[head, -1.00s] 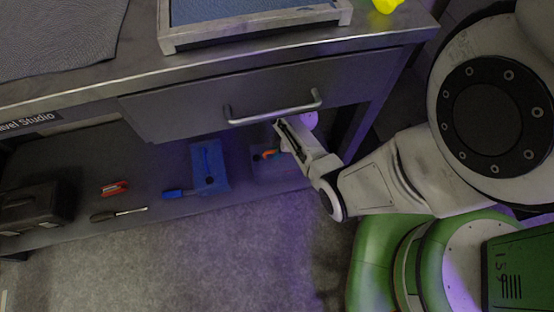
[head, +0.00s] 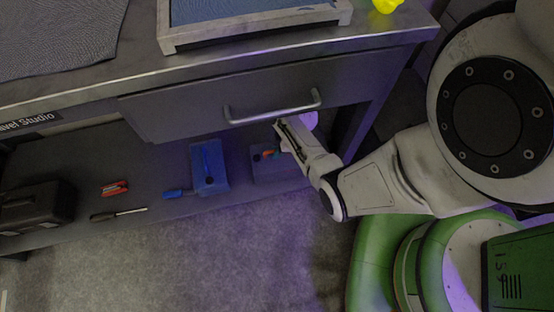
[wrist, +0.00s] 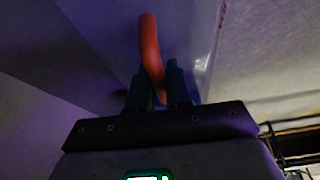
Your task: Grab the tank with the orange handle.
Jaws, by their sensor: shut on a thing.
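The tank's orange handle (wrist: 150,48) stands up between the two dark fingers of my gripper (wrist: 156,88) in the wrist view. The fingers are shut on it near its lower end. My fingertips are hard to make out in the head view.
A drawer with a metal handle (head: 272,113) overhangs the shelf close above my gripper. Open floor (head: 190,265) lies in front.

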